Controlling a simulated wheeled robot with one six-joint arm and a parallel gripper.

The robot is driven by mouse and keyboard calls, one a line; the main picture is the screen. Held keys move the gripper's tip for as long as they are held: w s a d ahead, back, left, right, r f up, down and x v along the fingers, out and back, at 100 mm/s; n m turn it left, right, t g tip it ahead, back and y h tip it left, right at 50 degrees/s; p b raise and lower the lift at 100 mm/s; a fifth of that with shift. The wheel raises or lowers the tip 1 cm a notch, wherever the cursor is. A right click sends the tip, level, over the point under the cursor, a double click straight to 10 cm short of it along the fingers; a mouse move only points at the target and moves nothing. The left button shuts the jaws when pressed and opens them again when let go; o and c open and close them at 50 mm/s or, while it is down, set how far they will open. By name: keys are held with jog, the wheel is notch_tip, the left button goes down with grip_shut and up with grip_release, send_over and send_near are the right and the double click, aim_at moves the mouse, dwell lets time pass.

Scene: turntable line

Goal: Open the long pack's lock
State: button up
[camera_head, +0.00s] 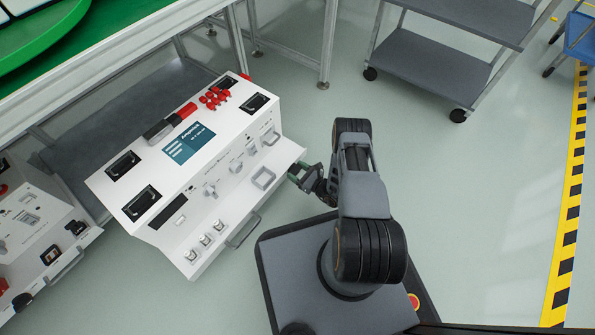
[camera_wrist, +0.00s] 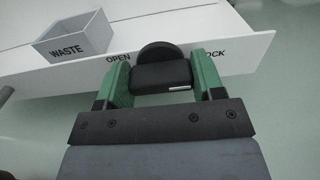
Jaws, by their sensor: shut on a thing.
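The long white pack (camera_head: 195,165) lies at the left of the head view, with a screen, black sockets and red connectors on top. In the wrist view, its edge panel (camera_wrist: 65,80) carries the words OPEN, at the left, and LOCK, partly hidden at the right. The black lock knob (camera_wrist: 160,54) stands between these words, with a small white mark low on its right side. My gripper (camera_wrist: 162,74) is shut on the knob, one green finger on each side. In the head view my gripper (camera_head: 303,172) is at the pack's right end, and the knob is hidden.
A grey WASTE box (camera_wrist: 73,41) stands on the panel left of the knob. In the head view, another white pack (camera_head: 35,235) lies at the lower left. A grey cart (camera_head: 435,65) stands at the upper right. The floor right of my arm is clear.

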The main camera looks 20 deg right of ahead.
jog(key=shift+n, duration=0.3)
jog(key=n, duration=0.3)
jog(key=shift+n, duration=0.4)
jog(key=n, duration=0.4)
jog(key=shift+s+n, duration=0.1)
jog(key=shift+n, duration=0.2)
jog(key=n, duration=0.4)
jog(key=shift+f, duration=0.15)
jog(key=shift+n, duration=2.4)
jog(key=shift+f, duration=0.1)
jog(key=o, duration=0.9)
jog(key=shift+a, duration=0.15)
